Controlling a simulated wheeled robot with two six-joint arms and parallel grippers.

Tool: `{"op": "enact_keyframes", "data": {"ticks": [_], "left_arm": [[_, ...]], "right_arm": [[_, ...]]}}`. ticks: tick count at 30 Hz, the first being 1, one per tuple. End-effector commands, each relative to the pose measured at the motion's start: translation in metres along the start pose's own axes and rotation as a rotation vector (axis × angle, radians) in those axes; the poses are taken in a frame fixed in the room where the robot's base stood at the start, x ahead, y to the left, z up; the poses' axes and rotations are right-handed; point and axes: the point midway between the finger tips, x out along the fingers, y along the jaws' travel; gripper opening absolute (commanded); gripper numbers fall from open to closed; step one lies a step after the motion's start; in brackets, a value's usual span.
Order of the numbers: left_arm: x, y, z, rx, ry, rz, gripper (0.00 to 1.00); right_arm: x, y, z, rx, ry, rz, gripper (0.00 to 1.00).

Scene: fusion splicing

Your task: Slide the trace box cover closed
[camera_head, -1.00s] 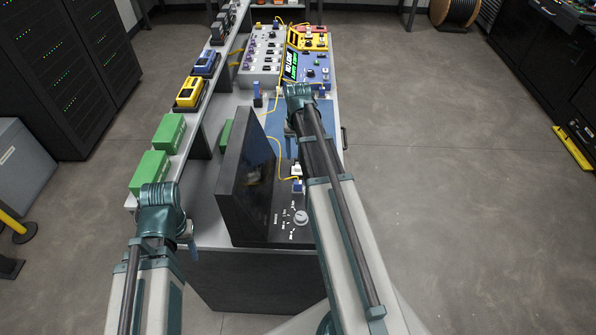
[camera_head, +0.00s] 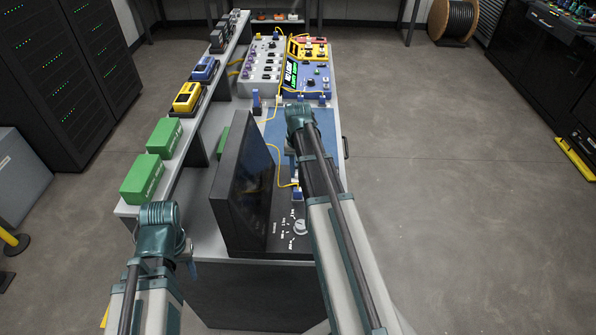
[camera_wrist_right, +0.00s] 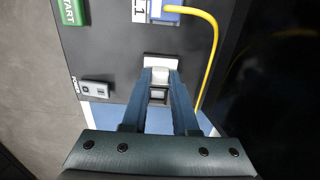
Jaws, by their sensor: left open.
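The trace box (camera_head: 240,195) is a black unit with a tilted screen at the front of the bench. Its panel fills much of the right wrist view (camera_wrist_right: 120,60). The small pale trace box cover (camera_wrist_right: 160,74) sits on that panel at a light plate, with a small grey-framed part just below it. My right gripper (camera_wrist_right: 161,78) has a finger on each side of the cover, with no clear gap; it looks shut on it. In the head view my right forearm hides most of this spot. My left gripper (camera_head: 190,262) is open and empty, left of the trace box, mostly hidden by its wrist.
A yellow cable (camera_wrist_right: 212,50) runs from a blue-and-white connector (camera_wrist_right: 165,12) close beside my right fingers. A green START label (camera_wrist_right: 72,12) and a grey switch (camera_wrist_right: 97,90) are on the panel. Green boxes (camera_head: 143,178) line the left shelf. A blue mat (camera_head: 318,120) lies behind.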

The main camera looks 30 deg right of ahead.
Motion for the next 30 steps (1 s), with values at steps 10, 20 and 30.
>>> {"op": "enact_keyframes", "data": {"ticks": [10, 20, 30], "left_arm": [[0.0001, 0.0000, 0.0000, 0.000, 0.000, 0.000, 0.50], [0.0001, 0.0000, 0.0000, 0.000, 0.000, 0.000, 0.50], [0.0001, 0.0000, 0.0000, 0.000, 0.000, 0.000, 0.50]], "right_arm": [[0.0001, 0.0001, 0.0000, 0.000, 0.000, 0.000, 0.00], [0.0001, 0.0002, 0.0000, 0.000, 0.000, 0.000, 0.00], [0.0001, 0.0002, 0.0000, 0.000, 0.000, 0.000, 0.00]]}}
